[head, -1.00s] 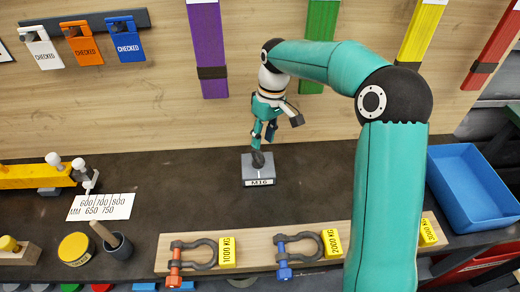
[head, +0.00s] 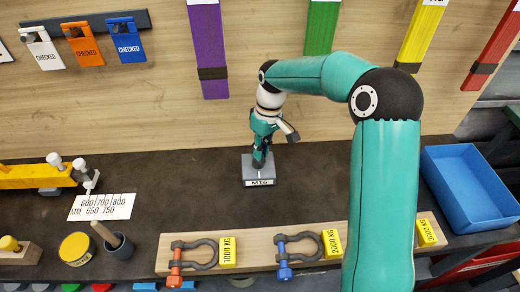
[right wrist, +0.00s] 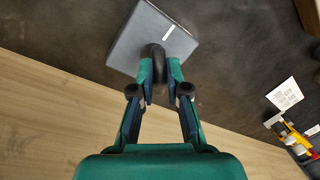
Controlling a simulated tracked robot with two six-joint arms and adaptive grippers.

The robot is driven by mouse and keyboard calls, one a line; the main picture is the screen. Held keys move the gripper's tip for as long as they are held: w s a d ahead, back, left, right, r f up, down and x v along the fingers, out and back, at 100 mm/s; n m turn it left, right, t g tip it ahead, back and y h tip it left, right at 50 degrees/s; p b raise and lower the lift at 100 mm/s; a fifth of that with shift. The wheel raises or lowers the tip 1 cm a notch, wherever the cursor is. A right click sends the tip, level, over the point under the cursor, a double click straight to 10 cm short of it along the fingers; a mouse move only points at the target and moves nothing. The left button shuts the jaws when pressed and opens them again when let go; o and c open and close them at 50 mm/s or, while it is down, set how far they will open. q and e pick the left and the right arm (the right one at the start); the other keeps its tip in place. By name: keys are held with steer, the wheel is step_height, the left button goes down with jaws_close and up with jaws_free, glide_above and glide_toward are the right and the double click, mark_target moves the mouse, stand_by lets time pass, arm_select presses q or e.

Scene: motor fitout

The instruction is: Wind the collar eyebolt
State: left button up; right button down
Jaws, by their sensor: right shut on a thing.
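The grey block labelled M16 (head: 259,181) stands on the dark bench below the wooden wall. The dark collar eyebolt stands upright on the block; its rounded black top shows in the right wrist view (right wrist: 154,52). My right gripper (head: 260,157) comes down from above and is shut on the eyebolt. In the right wrist view its two fingers (right wrist: 160,70) are at either side of the eyebolt, over the block's edge. The fingers hide most of the eyebolt in the head view. My left gripper is not in view.
A wooden board with shackles (head: 196,254) lies along the bench front. A blue tray (head: 468,188) stands at right. A yellow beam (head: 35,176), size card (head: 101,207) and dark pot (head: 120,248) are at left. The bench around the block is clear.

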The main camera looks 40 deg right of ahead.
steer(key=shift+a, duration=0.1)
steer(key=shift+m, duration=0.4)
steer(key=m+b, duration=0.1)
steer(key=m, duration=0.1)
steer(key=shift+a+m+t+b, duration=0.1)
steer(key=shift+m+t+b, duration=0.2)
steer(key=shift+b, duration=0.05)
steer(key=shift+a+m+b, duration=0.15)
steer(key=shift+m+b, duration=0.4)
steer(key=shift+m, duration=1.05)
steer(key=shift+w+r+t, duration=0.1)
steer(key=shift+t, duration=0.2)
steer(key=c, duration=1.2)
jaws_free()
